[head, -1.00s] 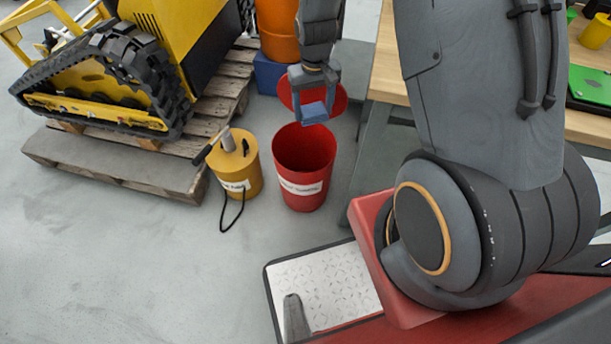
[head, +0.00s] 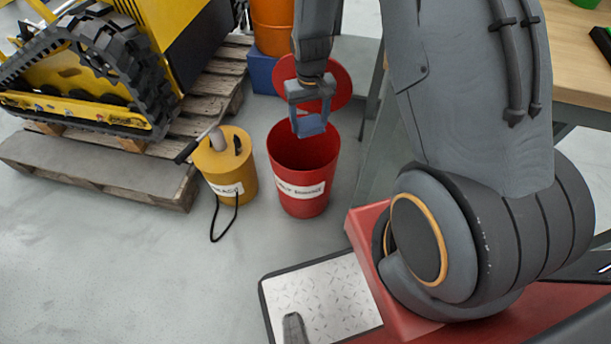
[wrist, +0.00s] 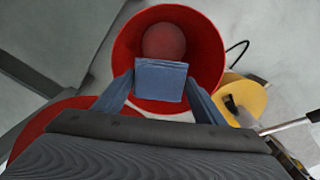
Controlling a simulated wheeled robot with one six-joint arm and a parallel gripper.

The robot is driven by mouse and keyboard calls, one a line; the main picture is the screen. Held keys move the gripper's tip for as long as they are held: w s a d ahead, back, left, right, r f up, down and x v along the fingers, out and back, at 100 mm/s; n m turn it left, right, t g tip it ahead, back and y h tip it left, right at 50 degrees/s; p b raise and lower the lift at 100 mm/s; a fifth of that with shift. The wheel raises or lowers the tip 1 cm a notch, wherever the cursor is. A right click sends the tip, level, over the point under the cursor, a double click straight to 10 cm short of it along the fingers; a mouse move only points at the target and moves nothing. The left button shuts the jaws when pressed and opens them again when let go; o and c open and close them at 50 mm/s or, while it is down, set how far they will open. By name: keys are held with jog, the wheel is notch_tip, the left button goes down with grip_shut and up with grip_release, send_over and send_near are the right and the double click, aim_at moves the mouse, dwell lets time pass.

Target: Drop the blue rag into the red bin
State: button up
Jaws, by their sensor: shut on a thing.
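The blue rag (head: 310,127) is a small folded blue piece held between the fingertips of my gripper (head: 311,114). In the wrist view the rag (wrist: 160,80) spans between the two fingers of my gripper (wrist: 160,92). The red bin (head: 302,196) stands upright on the floor with an open top and a white label. In the head view the rag overlaps the far part of the bin's mouth. In the wrist view the bin's opening (wrist: 205,45) lies beyond the rag, with its round floor showing. The rag appears above the rim, not touching it.
A yellow can (head: 229,170) with a black cord stands left of the bin. A red disc (head: 338,82) is behind it. A pallet (head: 110,165) with a yellow tracked machine (head: 100,70) is at left. A wooden table (head: 575,75) is at right.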

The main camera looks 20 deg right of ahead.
jog(key=shift+f+b, duration=2.55)
jog(key=shift+f, duration=0.45)
jog(key=o, duration=1.1)
jog(key=shift+r, duration=0.15)
notch_tip(320, 180, up, 8)
jog(key=shift+f+p, duration=0.15)
jog(key=shift+p, duration=0.8)
